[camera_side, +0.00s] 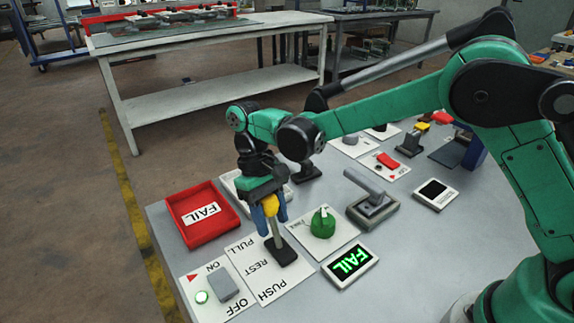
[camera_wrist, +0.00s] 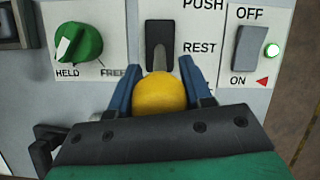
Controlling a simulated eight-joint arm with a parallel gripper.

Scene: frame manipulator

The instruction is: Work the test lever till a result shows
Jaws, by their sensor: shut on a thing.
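The test lever has a yellow knob (camera_side: 270,205) on a thin stalk above a dark base (camera_side: 281,252). Its plate is marked PULL, REST and PUSH (camera_wrist: 203,4). My gripper (camera_side: 268,212) is shut around the knob, with blue fingers on both sides; in the wrist view the knob (camera_wrist: 160,94) sits between them. The stalk leans a little in the side view; I cannot tell its exact position.
A green dial (camera_wrist: 78,43) points to HELD. A rocker switch (camera_wrist: 248,47) has its green lamp (camera_wrist: 272,50) lit. A red tray (camera_side: 190,194) labelled FAIL stands at left. A grey lever block (camera_side: 372,208) and a blank screen (camera_side: 435,194) are to the right.

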